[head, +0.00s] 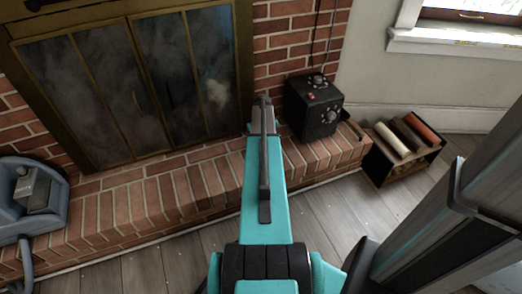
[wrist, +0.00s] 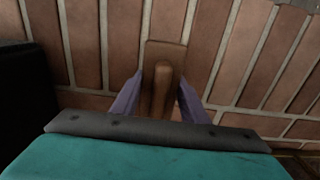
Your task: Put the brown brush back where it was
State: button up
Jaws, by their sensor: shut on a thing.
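The brown brush (wrist: 164,52) shows in the wrist view, with a rounded handle and a flat, wider brown part beyond it. My gripper (wrist: 160,78) has its two purple fingers on either side of the brush's handle and is shut on it. The brush is over the brick hearth (wrist: 220,50); I cannot tell whether it touches the bricks. In the head view my teal arm reaches towards the hearth (head: 165,195) and hides the fingers and the brush.
A black box with dials (head: 314,108) stands on the hearth just right of my arm. The glass-doored fireplace (head: 135,85) is behind. A grey-blue machine (head: 28,200) is at the left. A dark crate with rolls (head: 404,157) stands at the right. Much wooden floor (head: 155,265) is clear.

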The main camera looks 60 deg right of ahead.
jog(key=shift+f, duration=0.8)
jog(key=shift+f, duration=0.15)
jog(key=o, duration=1)
jog(key=shift+o, duration=0.2)
notch_tip(320, 180, up, 12)
jog(key=p, duration=0.3)
